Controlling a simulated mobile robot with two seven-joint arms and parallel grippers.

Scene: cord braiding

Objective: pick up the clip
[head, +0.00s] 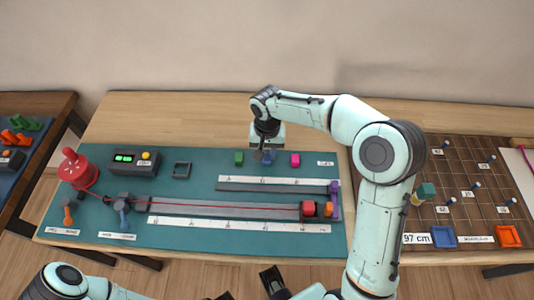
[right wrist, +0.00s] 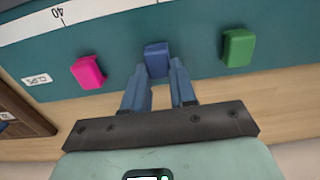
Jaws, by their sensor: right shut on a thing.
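Three small clips stand in a row at the back of the teal mat. The blue clip (head: 268,156) is in the middle, between the green clip (head: 239,158) and the pink clip (head: 295,159). My right gripper (head: 262,153) comes down from behind the row. In the right wrist view its two blue-grey fingers (right wrist: 159,85) are shut on the blue clip (right wrist: 156,60). The pink clip (right wrist: 88,72) is to the left there and the green clip (right wrist: 238,48) to the right, both apart from the fingers.
A long ruled track (head: 240,223) with a red cord runs across the mat (head: 200,245). A red spool (head: 76,170) and a dark box with green lights (head: 133,162) stand at the left. A pegboard (head: 462,155) is at the right. Bare wood (head: 190,112) lies behind the mat.

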